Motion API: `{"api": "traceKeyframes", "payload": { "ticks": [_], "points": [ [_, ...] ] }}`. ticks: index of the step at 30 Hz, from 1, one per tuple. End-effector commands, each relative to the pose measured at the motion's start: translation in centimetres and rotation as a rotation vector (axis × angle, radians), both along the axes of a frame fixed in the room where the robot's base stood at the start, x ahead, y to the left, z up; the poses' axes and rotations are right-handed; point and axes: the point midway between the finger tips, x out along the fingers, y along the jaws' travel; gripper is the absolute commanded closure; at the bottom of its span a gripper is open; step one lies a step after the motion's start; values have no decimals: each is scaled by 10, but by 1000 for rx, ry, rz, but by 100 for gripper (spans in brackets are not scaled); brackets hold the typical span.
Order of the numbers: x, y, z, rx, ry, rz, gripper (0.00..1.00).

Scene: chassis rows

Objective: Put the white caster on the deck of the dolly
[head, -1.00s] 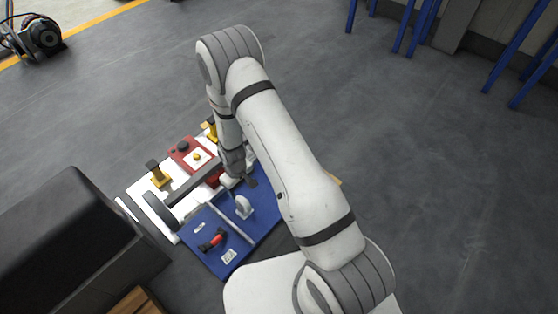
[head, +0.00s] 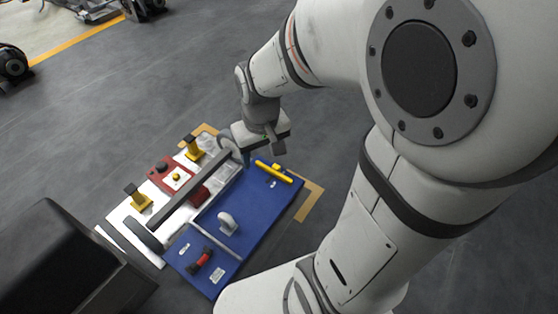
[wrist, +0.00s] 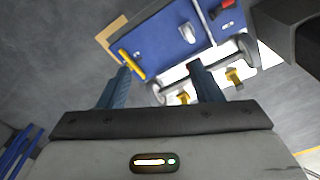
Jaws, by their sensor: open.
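The white caster (head: 228,222) sits on a blue panel (head: 256,205), near a pale strip that crosses it. It also shows in the wrist view (wrist: 187,33). Beside the panel is a white-topped wheeled platform (head: 118,214), apparently the dolly, with a dark bar (head: 190,188) and grey wheels (head: 147,238). Whether the blue panel belongs to it I cannot tell. My gripper (head: 262,146) is open and empty, raised near the far end of the platform and panel, away from the caster. In the wrist view, its fingers (wrist: 160,72) are wide apart.
On the blue panel lie a yellow bar-shaped part (head: 278,173) and a red and black part (head: 200,260). The white top carries a red block (head: 168,172) and yellow posts (head: 139,198). A black box-like object (head: 55,255) stands at lower left. Grey floor is open beyond.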

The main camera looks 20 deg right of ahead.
Motion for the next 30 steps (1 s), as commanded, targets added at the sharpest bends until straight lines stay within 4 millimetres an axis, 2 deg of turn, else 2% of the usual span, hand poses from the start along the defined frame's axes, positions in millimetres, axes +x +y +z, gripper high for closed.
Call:
{"api": "traceKeyframes", "payload": {
  "ticks": [3,6,10,20,23,26,30],
  "points": [
    [-31,-10,20,3,-15,-50,41],
    [-50,-14,29,4,-17,-81,41],
    [-64,-15,34,5,-19,-104,41],
    [-67,-16,35,5,-18,-109,41],
    [-67,-15,42,5,-21,-108,41],
    [-66,-15,61,5,-27,-106,41],
    [-65,-15,103,6,-44,-102,41]
  ]
}}
